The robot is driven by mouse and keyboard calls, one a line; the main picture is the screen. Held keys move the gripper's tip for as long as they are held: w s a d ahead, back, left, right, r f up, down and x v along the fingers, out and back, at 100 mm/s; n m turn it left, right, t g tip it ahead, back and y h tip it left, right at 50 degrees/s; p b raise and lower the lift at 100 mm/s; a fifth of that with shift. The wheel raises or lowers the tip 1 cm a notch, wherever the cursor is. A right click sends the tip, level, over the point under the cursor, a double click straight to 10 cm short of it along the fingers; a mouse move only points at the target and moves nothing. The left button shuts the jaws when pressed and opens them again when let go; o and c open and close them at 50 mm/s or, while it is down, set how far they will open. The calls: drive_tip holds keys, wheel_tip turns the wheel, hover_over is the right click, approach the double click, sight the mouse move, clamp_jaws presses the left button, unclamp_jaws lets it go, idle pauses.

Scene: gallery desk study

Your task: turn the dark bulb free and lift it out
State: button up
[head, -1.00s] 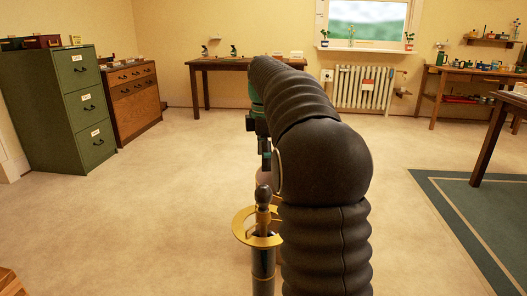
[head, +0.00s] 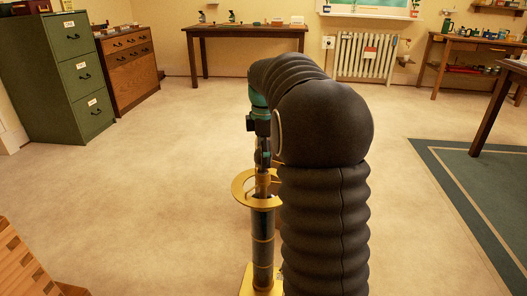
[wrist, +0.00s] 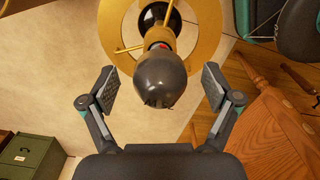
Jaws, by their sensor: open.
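The dark bulb (wrist: 160,80) is rounded and grey-black, set in a brass collar with a little red at its neck. A flat brass ring (wrist: 215,42) surrounds the fitting. In the wrist view the bulb stands between the two pads of my gripper (wrist: 159,72), which is open, with a gap on each side. In the head view my gripper (head: 262,158) is over the top of the lamp post (head: 262,235), at the brass ring (head: 240,188). There the bulb is largely hidden by the gripper. The post stands on a yellow base (head: 250,280).
A green filing cabinet (head: 70,75) and a wooden drawer unit (head: 128,70) stand at the back left, a table (head: 245,32) at the back. The floor left of the post is clear. A green rug (head: 470,200) lies right.

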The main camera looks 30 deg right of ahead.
drive_tip(key=c, duration=1)
drive_tip(key=shift+o, duration=0.2)
drive_tip(key=shift+r+n+p, duration=0.1)
drive_tip(key=shift+n+p, duration=0.45)
drive_tip(key=shift+n, duration=0.35)
drive_tip(key=shift+n+p, duration=0.45)
drive_tip(key=shift+n, duration=0.75)
drive_tip(key=shift+p, duration=0.3)
